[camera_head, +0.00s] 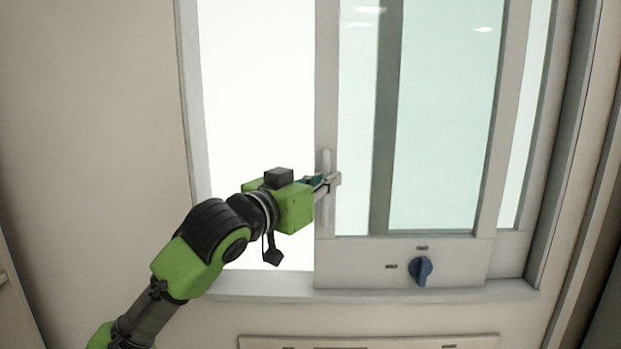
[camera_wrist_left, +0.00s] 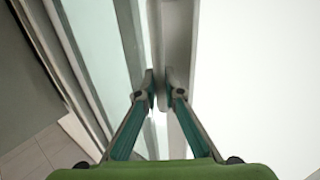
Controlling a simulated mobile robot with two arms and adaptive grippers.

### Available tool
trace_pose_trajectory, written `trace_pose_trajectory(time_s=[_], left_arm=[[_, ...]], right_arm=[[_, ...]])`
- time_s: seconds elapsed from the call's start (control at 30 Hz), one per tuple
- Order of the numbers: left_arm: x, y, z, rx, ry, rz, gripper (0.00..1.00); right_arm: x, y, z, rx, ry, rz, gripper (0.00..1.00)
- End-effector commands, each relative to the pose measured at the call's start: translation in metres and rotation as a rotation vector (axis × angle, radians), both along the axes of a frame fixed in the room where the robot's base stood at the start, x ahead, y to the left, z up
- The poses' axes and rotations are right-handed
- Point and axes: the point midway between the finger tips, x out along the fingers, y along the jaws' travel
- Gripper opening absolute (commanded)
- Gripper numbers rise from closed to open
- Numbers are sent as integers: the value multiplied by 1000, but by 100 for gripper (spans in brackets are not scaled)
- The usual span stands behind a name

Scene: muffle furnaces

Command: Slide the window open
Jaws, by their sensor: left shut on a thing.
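The window has a sliding pane (camera_head: 440,120) of greenish glass in a light grey frame. It stands at the right, and the left part of the opening (camera_head: 255,90) is bright and clear of glass as far as I can tell. A slim upright handle (camera_head: 326,162) sits on the pane's left frame edge. My left gripper (camera_head: 328,184) is shut on the handle. In the left wrist view its two teal fingers (camera_wrist_left: 161,90) close on the handle from both sides. The right gripper is not in view.
A panel with a blue knob (camera_head: 420,270) is below the pane. A sill (camera_head: 380,295) runs under the window, with another panel (camera_head: 370,341) below it. Plain wall (camera_head: 90,120) lies to the left, and a frame post (camera_head: 565,150) stands at the right.

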Motion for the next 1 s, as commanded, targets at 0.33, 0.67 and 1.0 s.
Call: trace_pose_trajectory(time_s=[0.33, 0.67, 1.0], left_arm=[[0, -1, -1, 1, 1, -1, 14], [0, 0, 0, 1, 1, 0, 15], [-33, 24, -1, 1, -1, 0, 15]], right_arm=[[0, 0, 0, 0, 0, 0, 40], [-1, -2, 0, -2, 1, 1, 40], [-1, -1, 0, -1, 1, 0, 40]])
